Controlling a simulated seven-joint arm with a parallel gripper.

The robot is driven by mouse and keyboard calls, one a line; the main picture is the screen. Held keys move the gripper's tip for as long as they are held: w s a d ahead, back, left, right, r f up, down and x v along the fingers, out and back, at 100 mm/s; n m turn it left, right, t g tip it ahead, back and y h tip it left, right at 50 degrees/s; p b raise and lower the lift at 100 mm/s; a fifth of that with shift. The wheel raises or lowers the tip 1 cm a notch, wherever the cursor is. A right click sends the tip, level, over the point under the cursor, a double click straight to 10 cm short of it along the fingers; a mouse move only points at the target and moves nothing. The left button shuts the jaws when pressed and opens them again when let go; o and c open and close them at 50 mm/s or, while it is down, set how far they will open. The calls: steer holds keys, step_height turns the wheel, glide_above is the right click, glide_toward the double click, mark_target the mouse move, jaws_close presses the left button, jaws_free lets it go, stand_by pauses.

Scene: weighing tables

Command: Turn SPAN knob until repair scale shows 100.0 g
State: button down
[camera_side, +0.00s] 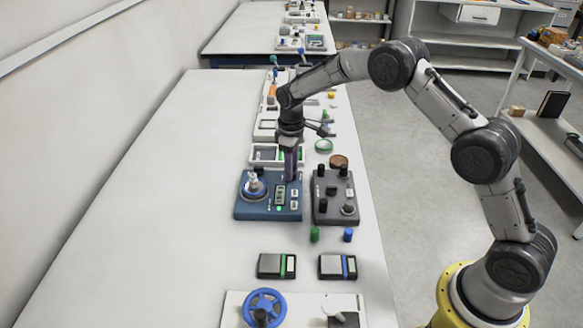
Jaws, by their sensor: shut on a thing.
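The blue scale (240,211), which I take to be the repair scale, sits on the long white table. A metal weight (253,183) stands on its round pan at the left. My gripper (291,178) points straight down over the back right part of this scale. It is shut on what appears to be the SPAN knob, which the fingers hide. No knob label can be read.
A dark grey box (322,214) with several black knobs stands close at the right. A green cylinder (315,234) and a blue one (348,235) stand in front, before two small pocket scales (270,266) (331,266). A blue handwheel (264,307) is nearest. The table's left side is clear.

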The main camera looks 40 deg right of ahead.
steer(key=shift+r, duration=0.1)
stand_by(0.5)
steer(key=c, duration=0.5)
jaws_free()
steer(key=shift+c, duration=0.2)
step_height(320, 180, up, 14)
